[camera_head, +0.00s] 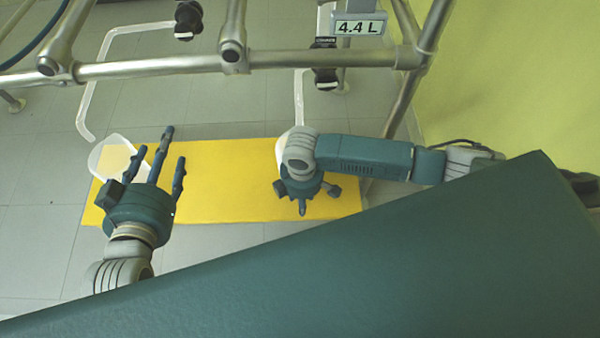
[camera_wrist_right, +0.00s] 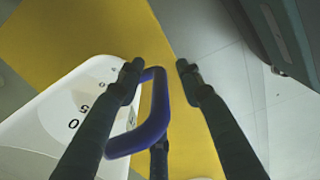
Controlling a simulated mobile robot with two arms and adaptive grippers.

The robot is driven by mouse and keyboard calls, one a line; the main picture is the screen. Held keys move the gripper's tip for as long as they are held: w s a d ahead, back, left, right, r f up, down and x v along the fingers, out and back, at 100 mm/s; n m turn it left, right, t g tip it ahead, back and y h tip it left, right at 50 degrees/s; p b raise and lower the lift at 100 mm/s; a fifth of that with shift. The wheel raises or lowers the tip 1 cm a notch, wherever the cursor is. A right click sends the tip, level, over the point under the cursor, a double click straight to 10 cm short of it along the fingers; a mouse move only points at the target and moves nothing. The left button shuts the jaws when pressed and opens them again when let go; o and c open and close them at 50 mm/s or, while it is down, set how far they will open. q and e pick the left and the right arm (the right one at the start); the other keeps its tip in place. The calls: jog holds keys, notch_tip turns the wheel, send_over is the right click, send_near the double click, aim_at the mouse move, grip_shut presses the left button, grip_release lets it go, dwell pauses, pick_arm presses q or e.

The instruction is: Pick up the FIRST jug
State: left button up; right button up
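A white jug (camera_wrist_right: 75,115) with dark scale marks and a blue-purple handle (camera_wrist_right: 152,125) shows at the left of the right wrist view. My right gripper (camera_wrist_right: 158,72) is open, with its fingers spread on both sides of the handle; I cannot tell whether any touches it. In the head view my right gripper (camera_head: 304,194) points down and hides most of this jug. Another pale jug (camera_head: 112,155) stands at the left end of the yellow platform (camera_head: 232,180), partly behind my left gripper (camera_head: 160,155). The left gripper is open and empty.
A metal pipe frame (camera_head: 150,68) crosses the back, with a "4.4 L" sign (camera_head: 359,27) and dark valves (camera_head: 325,62). White tubes (camera_head: 84,108) run down toward the platform. A yellow-green wall (camera_head: 510,75) stands at right. Grey tiled floor (camera_head: 40,210) is clear at left.

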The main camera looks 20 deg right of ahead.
grip_shut()
jog(key=shift+w+a+r, duration=0.1)
jog(key=shift+w+r, duration=0.05)
dwell(0.4)
